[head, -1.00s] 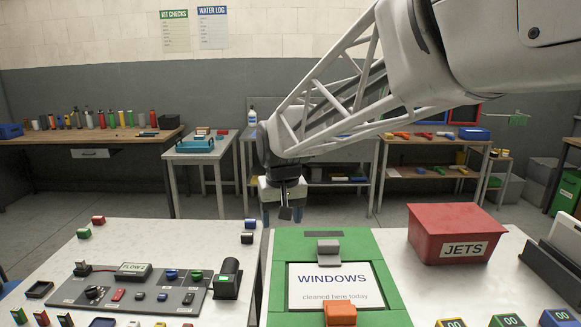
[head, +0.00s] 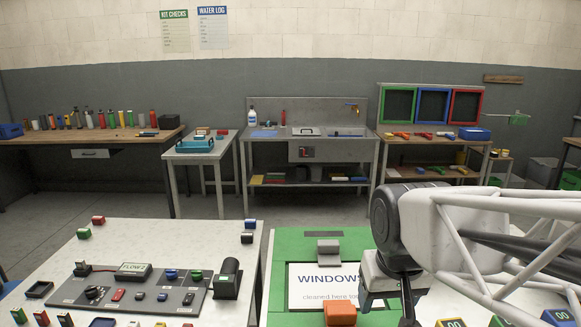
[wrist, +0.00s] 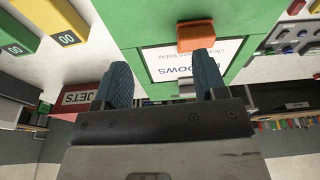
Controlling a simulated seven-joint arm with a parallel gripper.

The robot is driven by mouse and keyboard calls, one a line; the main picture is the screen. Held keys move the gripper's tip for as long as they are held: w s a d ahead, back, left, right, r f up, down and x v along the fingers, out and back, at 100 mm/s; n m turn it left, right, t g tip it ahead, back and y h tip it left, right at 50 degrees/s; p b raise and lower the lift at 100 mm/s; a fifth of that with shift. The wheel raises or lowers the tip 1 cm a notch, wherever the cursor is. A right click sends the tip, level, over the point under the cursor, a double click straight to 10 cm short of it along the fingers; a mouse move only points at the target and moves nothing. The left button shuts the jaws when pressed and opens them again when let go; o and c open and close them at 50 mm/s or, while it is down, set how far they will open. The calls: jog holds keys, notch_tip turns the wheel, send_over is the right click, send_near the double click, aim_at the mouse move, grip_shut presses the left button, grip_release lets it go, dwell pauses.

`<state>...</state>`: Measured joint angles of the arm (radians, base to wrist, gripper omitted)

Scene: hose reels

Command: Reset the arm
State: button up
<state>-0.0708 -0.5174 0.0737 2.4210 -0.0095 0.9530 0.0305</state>
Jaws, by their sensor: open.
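My gripper (wrist: 160,82) shows in the wrist view with its two dark ribbed fingers apart and nothing between them. In the head view my arm comes in from the right, and the gripper (head: 408,312) points down over the right part of the green WINDOWS board (head: 292,243); its fingertips are partly cut off by the lower edge. The board's white card (head: 318,285) is partly covered by my gripper. An orange block (head: 340,313) and a grey block (head: 328,250) sit at the board's front and back; the orange block also shows in the wrist view (wrist: 195,36).
The left table holds a grey panel (head: 125,293) with small parts and a black FLOW 2 box (head: 133,271). The red JETS bin (wrist: 78,98) shows in the wrist view; my arm hides it in the head view. Numbered blocks (head: 450,322) line the front right. Benches stand behind.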

jog(key=s+d+f, duration=0.2)
jog(key=s+f, duration=0.1)
jog(key=s, duration=0.3)
jog(key=shift+s+d+m, duration=0.3)
jog(key=shift+d+m, duration=0.1)
jog(key=shift+w+r, duration=0.1)
jog(key=shift+w, duration=0.05)
dwell(1.9)
